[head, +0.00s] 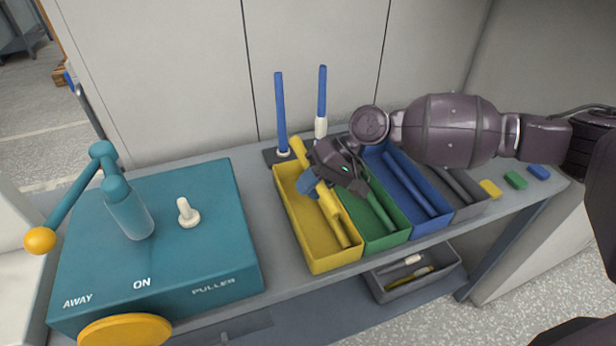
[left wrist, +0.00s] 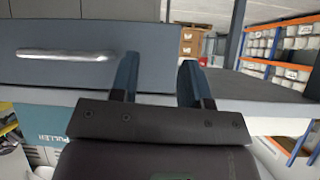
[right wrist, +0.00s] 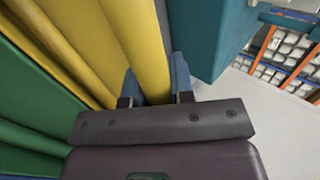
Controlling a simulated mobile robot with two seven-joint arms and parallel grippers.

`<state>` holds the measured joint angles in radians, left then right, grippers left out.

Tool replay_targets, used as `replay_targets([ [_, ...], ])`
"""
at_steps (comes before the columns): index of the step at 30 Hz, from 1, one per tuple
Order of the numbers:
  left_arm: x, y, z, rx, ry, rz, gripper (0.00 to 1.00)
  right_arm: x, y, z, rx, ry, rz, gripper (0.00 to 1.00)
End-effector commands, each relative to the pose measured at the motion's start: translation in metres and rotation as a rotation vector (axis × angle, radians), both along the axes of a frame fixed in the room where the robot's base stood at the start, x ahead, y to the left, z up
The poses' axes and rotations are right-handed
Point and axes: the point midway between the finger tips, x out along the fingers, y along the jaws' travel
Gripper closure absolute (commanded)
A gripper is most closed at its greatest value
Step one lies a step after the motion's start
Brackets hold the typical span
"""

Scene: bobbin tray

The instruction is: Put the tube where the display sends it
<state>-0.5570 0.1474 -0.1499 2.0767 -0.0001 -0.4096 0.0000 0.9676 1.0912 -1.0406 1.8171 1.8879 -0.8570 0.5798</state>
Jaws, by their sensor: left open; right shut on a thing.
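My right gripper (head: 312,185) is shut on a yellow tube (head: 302,156). It holds the tube tilted over the yellow bin (head: 289,228), and the tube also shows between its fingers in the right wrist view (right wrist: 145,45). Another yellow tube (head: 345,236) seems to lie in that bin. Beside it stand a green bin (head: 372,244), a blue bin (head: 428,225) and a grey bin (head: 472,210), each with tubes of its own colour. My left gripper (left wrist: 160,82) is open and empty. It is outside the head view. I cannot make out a display.
A teal machine (head: 215,255) with a crank arm and an orange knob (head: 40,240) fills the left of the bench. Two upright blue tubes (head: 281,110) stand behind the bins. Small coloured blocks (head: 515,180) lie at right. A grey tray (head: 380,290) sits below.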

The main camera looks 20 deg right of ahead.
Motion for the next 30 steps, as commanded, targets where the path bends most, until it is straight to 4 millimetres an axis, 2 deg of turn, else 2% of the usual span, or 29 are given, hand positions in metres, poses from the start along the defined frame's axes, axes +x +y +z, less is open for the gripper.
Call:
replay_targets([
  [9,-0.008,0.000,-0.017,0.002,0.032,-0.001,0.57,0.000,0.000,-0.025,0.000,0.007,0.000,1.00],
  [16,-0.003,-0.001,-0.019,0.003,0.026,-0.008,0.57,0.000,0.000,-0.044,0.001,0.006,0.001,1.00],
  [29,-0.001,-0.001,-0.020,0.004,0.025,-0.011,0.57,0.000,0.000,-0.048,0.000,0.001,0.000,1.00],
  [30,-0.001,-0.001,-0.020,0.004,0.025,-0.011,0.57,0.000,0.000,-0.048,0.000,0.001,0.000,0.71],
])
